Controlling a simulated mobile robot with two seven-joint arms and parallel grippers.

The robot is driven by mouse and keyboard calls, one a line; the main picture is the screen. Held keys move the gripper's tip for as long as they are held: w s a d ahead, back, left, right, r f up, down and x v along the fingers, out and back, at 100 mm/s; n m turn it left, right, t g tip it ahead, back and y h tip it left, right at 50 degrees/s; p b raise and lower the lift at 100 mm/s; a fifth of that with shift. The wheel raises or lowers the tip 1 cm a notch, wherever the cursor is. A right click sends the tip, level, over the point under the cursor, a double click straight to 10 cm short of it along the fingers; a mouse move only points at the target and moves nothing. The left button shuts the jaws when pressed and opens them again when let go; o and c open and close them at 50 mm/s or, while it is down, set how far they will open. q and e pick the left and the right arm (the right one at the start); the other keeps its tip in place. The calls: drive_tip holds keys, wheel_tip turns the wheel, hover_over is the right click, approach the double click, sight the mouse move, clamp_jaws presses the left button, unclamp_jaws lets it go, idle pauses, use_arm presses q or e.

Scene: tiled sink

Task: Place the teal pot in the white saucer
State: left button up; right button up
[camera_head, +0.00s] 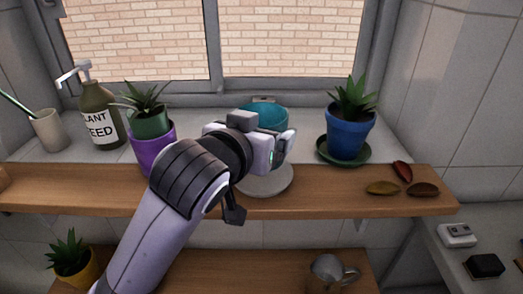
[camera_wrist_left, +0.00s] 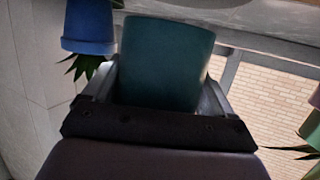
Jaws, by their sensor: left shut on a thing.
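The teal pot (camera_head: 264,115) is behind my left gripper (camera_head: 284,146) in the head view, with its rim showing above the gripper. In the left wrist view the teal pot (camera_wrist_left: 163,62) fills the space between my fingers, one on each side, and the gripper is shut on it. The white saucer (camera_head: 268,182) lies on the wooden shelf just below the gripper, its far part hidden. The pot's base is hidden, so I cannot tell whether it touches the saucer. My right gripper is not in view.
A blue pot (camera_head: 347,134) with a plant stands in a green saucer (camera_head: 365,155) to the right. A purple pot (camera_head: 156,158) holding a green pot, a bottle (camera_head: 98,118) and a cup (camera_head: 48,130) stand left. Several dry pods (camera_head: 383,188) lie on the shelf's right end (camera_head: 330,187).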

use_arm(q)
drive_tip(key=shift+f, duration=1.9)
drive_tip(key=shift+f, duration=0.2)
drive_tip(key=o, duration=0.9)
drive_tip(key=shift+r, duration=0.2)
drive_tip(key=v, duration=1.2)
drive_tip(key=shift+s+d, duration=0.1)
